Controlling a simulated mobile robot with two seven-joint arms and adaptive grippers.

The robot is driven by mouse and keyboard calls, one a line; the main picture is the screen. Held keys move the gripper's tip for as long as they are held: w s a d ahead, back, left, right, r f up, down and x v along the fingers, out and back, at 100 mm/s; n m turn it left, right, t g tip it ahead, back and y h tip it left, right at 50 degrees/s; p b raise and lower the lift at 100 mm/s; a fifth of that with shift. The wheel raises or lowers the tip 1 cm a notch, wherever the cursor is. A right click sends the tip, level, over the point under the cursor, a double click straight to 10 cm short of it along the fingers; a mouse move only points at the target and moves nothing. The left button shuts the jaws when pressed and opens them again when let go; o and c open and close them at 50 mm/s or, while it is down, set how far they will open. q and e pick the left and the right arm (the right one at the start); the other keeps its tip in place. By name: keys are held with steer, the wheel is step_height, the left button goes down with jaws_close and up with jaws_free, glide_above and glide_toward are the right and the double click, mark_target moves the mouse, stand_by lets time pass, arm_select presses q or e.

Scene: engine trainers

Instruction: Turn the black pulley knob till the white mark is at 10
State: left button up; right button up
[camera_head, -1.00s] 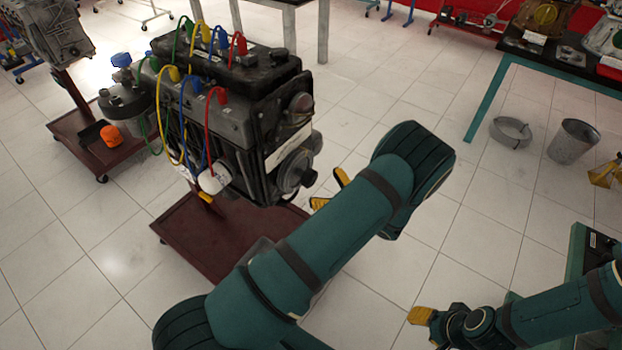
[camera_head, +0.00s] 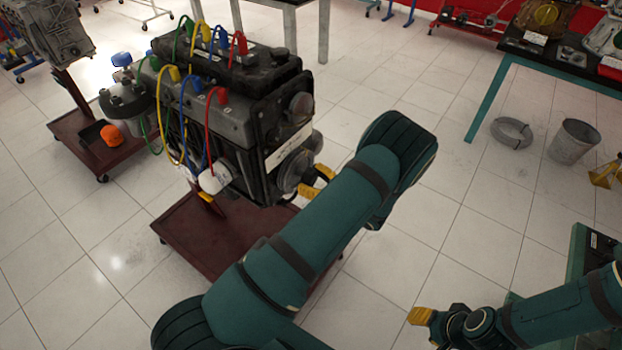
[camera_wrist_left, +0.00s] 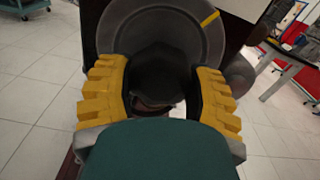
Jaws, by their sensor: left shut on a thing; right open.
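The black pulley knob (camera_wrist_left: 158,66) sits in the centre of the round grey pulley disc (camera_wrist_left: 125,28) on the engine's end face; the disc also shows in the head view (camera_head: 290,170). A yellowish mark (camera_wrist_left: 210,18) lies on the disc's upper right rim in the left wrist view. I cannot make out a white mark or any number. My left gripper (camera_head: 318,180) is at the pulley, its yellow fingers either side of the knob and shut on it. My right gripper (camera_head: 421,316) is open and empty, away from the engine at the lower right.
The engine (camera_head: 225,115), with coloured hoses on top, stands on a dark red wheeled base (camera_head: 190,240). A second red stand (camera_head: 110,155) is at the left. The floor between is clear.

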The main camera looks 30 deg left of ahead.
arm_select(q)
steer(key=shift+m, duration=0.3)
arm_select(e)
steer(key=shift+r, duration=0.15)
